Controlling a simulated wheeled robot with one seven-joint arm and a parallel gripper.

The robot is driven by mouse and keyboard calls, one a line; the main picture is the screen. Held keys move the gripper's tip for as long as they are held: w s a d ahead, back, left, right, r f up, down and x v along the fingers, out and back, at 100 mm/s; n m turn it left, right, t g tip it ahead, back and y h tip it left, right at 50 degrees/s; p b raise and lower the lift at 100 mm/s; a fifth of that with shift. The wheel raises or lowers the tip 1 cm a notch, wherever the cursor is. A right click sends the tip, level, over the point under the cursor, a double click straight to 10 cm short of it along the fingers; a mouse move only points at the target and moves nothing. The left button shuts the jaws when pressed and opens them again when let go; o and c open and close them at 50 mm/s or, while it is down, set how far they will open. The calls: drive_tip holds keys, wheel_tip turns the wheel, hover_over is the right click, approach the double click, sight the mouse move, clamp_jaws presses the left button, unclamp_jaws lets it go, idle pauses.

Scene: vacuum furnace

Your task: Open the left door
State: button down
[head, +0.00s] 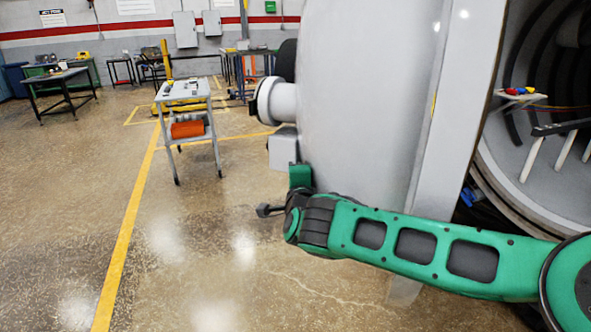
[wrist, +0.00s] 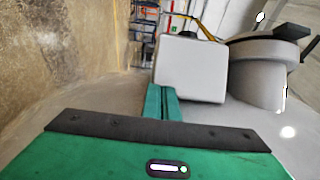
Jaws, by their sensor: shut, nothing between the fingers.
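The left door (head: 365,90) is a large, round, pale grey door in the middle of the head view. It stands swung out, with the furnace interior (head: 545,140) visible to the right of its thick edge. A grey cylindrical fitting (head: 283,102) and a pale box (head: 283,148) stick out from its left side. They also show in the wrist view as the box (wrist: 190,70) and the fitting (wrist: 258,72). My gripper (head: 300,177) is shut and empty just below the box, beside the door's outer face. Its green fingers (wrist: 163,102) are together in the wrist view. Whether they touch the door is unclear.
A grey cart (head: 185,95) with an orange item on its lower shelf stands left of the door. A dark workbench (head: 62,82) is farther back. The floor (head: 70,190) at the left is clear, with a yellow line (head: 127,235) across it.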

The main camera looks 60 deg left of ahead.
drive_tip(key=shift+s+d, duration=0.1)
drive_tip(key=shift+s, duration=0.05)
drive_tip(key=v, duration=1)
drive_tip(key=shift+d, duration=0.3)
